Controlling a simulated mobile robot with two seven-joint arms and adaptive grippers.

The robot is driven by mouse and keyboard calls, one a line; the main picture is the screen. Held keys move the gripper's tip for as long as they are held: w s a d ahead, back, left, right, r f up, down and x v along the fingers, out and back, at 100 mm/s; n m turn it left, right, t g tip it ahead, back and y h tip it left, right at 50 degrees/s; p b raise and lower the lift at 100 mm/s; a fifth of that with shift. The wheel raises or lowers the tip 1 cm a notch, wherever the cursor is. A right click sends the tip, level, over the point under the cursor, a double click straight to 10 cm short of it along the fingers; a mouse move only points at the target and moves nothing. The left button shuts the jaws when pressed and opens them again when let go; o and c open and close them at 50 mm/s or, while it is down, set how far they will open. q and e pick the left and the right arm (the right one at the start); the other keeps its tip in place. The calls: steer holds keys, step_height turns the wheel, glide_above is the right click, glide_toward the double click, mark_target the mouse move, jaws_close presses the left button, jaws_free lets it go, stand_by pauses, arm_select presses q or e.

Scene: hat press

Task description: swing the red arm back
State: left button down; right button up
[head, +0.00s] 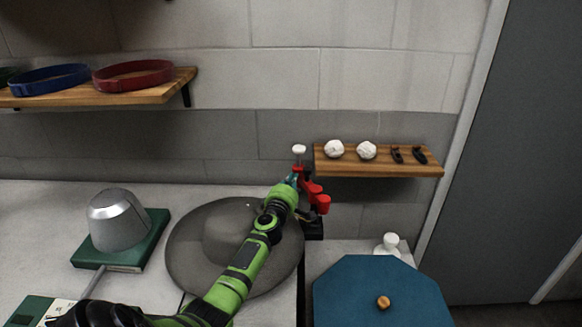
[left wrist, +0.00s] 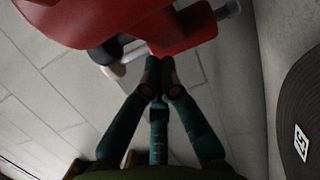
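The red arm (head: 312,188) stands on a dark mount just right of the grey hat, below the wall shelf. A white knob (head: 299,149) shows above it. In the left wrist view the red arm (left wrist: 180,30) fills the upper part, with a metal rod at its right end. My left gripper (head: 293,179) reaches over the hat to the red arm and hides part of it. Its fingertips (left wrist: 160,68) are together at the lower edge of the red part, with nothing visible held between them. Whether they touch it is unclear. My right gripper is not in view.
The wide grey hat (head: 190,240) lies under my left arm. A metal form on a green base (head: 145,257) stands at left. A blue octagonal top with a knob (head: 350,290) is at right. A wooden shelf (head: 380,170) is close behind the red arm.

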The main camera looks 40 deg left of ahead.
arm_select(q)
step_height(320, 180, up, 9)
stand_by(0.6)
steer(key=shift+s+d, duration=0.1)
